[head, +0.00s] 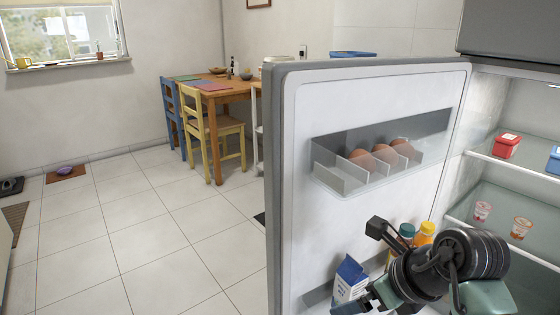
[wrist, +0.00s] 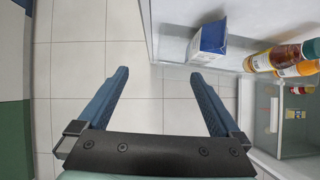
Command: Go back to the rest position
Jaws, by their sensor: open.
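My gripper (wrist: 160,80) is open in the wrist view, with its two blue fingers spread and nothing between them. Pale floor tiles lie below it. In the head view my arm reaches in front of the open fridge door (head: 375,95), and the gripper (head: 372,300) is low by the door's bottom shelf, partly cut off by the frame edge. A blue and white carton (head: 349,280) stands in that shelf close to the gripper; in the wrist view the carton (wrist: 208,40) is just beyond the right finger, apart from it.
Bottles with teal (head: 406,231) and orange caps (head: 427,229) stand in the door beside the carton. Brown eggs (head: 385,153) sit in the upper door rack. Fridge shelves (head: 535,206) are at right. A table (head: 228,92) and chairs stand behind; the floor (head: 120,230) at left is mostly clear.

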